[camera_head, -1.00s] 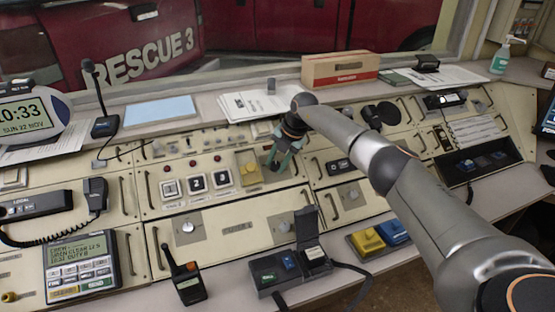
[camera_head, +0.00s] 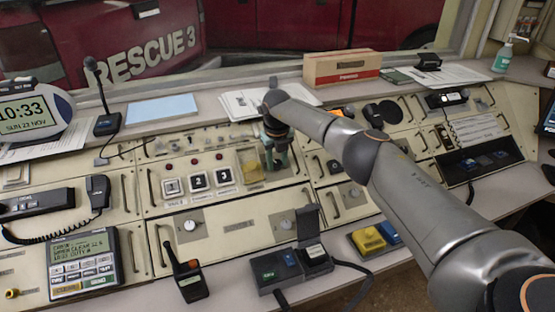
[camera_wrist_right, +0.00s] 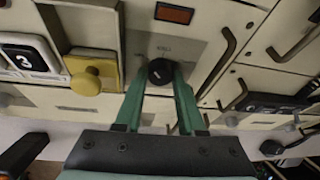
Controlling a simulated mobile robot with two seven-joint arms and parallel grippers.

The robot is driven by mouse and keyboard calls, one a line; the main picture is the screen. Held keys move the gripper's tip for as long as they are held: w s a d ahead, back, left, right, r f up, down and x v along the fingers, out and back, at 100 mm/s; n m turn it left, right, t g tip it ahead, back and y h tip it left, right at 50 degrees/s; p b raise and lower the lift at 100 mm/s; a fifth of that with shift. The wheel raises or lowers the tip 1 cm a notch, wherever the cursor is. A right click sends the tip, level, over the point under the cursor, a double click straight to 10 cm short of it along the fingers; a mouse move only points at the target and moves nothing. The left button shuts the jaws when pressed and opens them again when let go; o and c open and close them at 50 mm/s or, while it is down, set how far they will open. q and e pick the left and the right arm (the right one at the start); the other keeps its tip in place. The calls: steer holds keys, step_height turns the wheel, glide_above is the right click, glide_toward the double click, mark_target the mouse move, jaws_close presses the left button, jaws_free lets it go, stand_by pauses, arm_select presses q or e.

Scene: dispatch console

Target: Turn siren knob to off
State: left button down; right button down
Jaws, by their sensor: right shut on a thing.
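The siren knob (camera_wrist_right: 160,71) is a dark round knob on a grey plate in the right wrist view, with a small label above it that is too blurred to read fully. My right gripper (camera_wrist_right: 160,78) has its two green fingers shut on this knob, one on each side. In the head view my right gripper (camera_head: 276,164) reaches down to the console's middle panel and hides the knob. My left gripper is not in view.
A yellow unit (camera_head: 250,165) with a yellow knob (camera_wrist_right: 86,82) sits just left of the gripper. A metal handle (camera_wrist_right: 219,70) stands close on the right. A lidded box (camera_head: 308,250) is in front.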

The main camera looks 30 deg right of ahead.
steer(key=shift+n+h+p, duration=0.5)
steer(key=shift+n+h, duration=0.2)
steer(key=shift+n, duration=1.1)
steer(key=c, duration=0.5)
jaws_free()
steer(key=shift+a, duration=0.1)
steer(key=v, duration=1.2)
steer(key=shift+s+r, duration=0.15)
steer(key=shift+r, duration=0.05)
